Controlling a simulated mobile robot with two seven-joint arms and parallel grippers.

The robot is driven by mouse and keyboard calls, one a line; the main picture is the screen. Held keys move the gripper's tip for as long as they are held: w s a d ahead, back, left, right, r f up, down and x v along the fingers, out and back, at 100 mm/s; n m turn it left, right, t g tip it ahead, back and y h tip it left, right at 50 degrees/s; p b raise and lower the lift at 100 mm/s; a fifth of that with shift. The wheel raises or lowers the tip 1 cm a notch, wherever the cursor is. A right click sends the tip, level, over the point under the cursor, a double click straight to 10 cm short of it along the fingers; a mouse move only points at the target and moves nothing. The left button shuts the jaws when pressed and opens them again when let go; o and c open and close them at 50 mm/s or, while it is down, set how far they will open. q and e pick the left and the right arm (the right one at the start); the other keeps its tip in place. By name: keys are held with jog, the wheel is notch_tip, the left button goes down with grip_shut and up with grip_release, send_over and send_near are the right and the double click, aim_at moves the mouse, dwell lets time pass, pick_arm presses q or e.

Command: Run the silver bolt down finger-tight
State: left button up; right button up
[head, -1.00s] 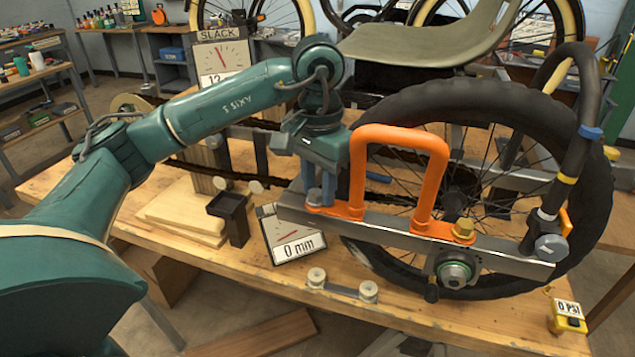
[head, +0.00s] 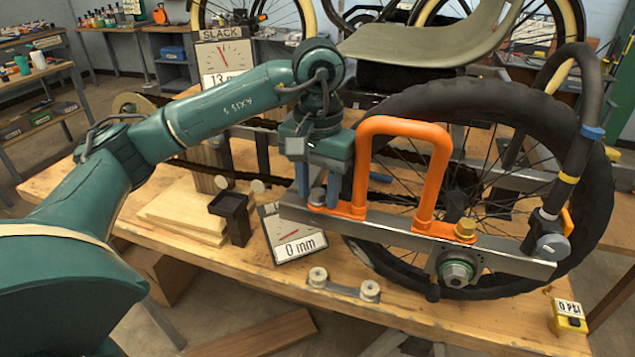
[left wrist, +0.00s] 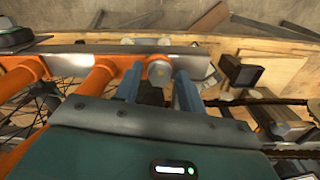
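The silver bolt (head: 317,196) stands upright in the left foot of the orange bracket (head: 437,165), on the steel bar (head: 390,236). Its round grey head also shows in the left wrist view (left wrist: 159,73). My left gripper (head: 318,188) points down over it with one blue finger on each side. The fingers are spread, with a small gap to the head on both sides in the left wrist view (left wrist: 158,85). The bolt's shank and seating are hidden. A brass bolt (head: 465,228) sits in the bracket's right foot. My right gripper is not in view.
The black-tyred wheel (head: 590,200) stands close behind the bar. A 0 mm gauge card (head: 295,245), a black square holder (head: 232,215) and wooden boards (head: 185,212) lie left of it. A slack dial (head: 222,60) stands behind my arm.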

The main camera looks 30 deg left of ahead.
pick_arm(q)
jog(key=n, duration=0.3)
jog(key=shift+f, duration=0.2)
jog(key=n, duration=0.5)
jog(key=shift+a, duration=0.15)
jog(key=shift+c, duration=0.2)
jog(key=c, duration=0.5)
